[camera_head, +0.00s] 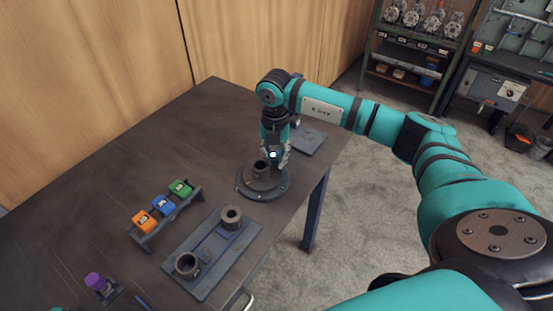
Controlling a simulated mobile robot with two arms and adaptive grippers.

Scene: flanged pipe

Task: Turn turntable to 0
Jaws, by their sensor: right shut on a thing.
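The turntable (267,190) is a dark round disc near the right edge of the table. A short dark flanged pipe (261,170) stands upright at its middle. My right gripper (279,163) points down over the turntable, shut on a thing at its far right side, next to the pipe. The arm hides part of the contact, so I cannot tell exactly which part it grips. Any angle mark on the turntable is too small to read. My left gripper is not in view.
A dark plate (212,262) with two round pipe parts lies in front. A rack (147,238) holds orange, blue and green blocks to the left. A purple-topped item (95,282) stands at the lower left. A flat plate (308,140) lies behind the turntable. The table's left rear is clear.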

